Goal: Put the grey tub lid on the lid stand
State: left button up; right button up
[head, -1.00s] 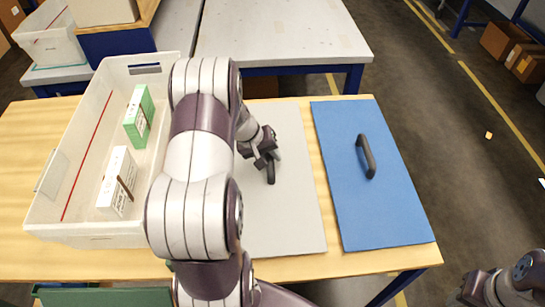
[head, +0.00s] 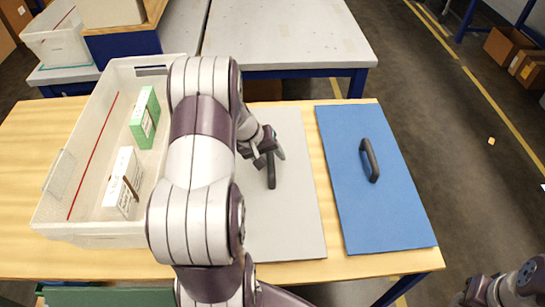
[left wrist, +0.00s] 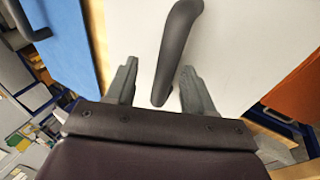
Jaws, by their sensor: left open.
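The grey lid (head: 295,215) lies flat on the wooden table, with a dark bar handle (head: 271,170) standing on it. My left arm covers its left part. My left gripper (head: 267,157) is over the far end of this handle. In the left wrist view my left gripper (left wrist: 158,75) is open, with one finger on each side of the dark handle (left wrist: 172,55) and gaps showing between. I cannot pick out the lid stand for sure. Only a link of my right arm shows at the bottom right of the head view.
A blue lid (head: 375,205) with its own dark handle (head: 370,160) lies right of the grey one. A translucent tub (head: 65,215) at left holds a green box (head: 145,117) and a white box (head: 123,183). An orange surface (left wrist: 295,85) shows in the left wrist view.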

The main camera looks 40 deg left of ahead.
pick_arm(q)
jog(key=p+v, duration=0.1)
jog(key=v, duration=0.9)
jog(key=s+d+m+g+y, duration=0.1)
jog(key=s+d+m, duration=0.3)
jog(key=d, duration=0.6)
jog(key=s+d+m+g+y, duration=0.1)
jog(key=s+d+m, duration=0.3)
jog(key=d, duration=0.6)
jog(key=shift+s+m+g, duration=0.3)
jog(key=shift+s+g, duration=0.1)
jog(key=shift+g, duration=0.1)
jog(key=shift+d, duration=0.1)
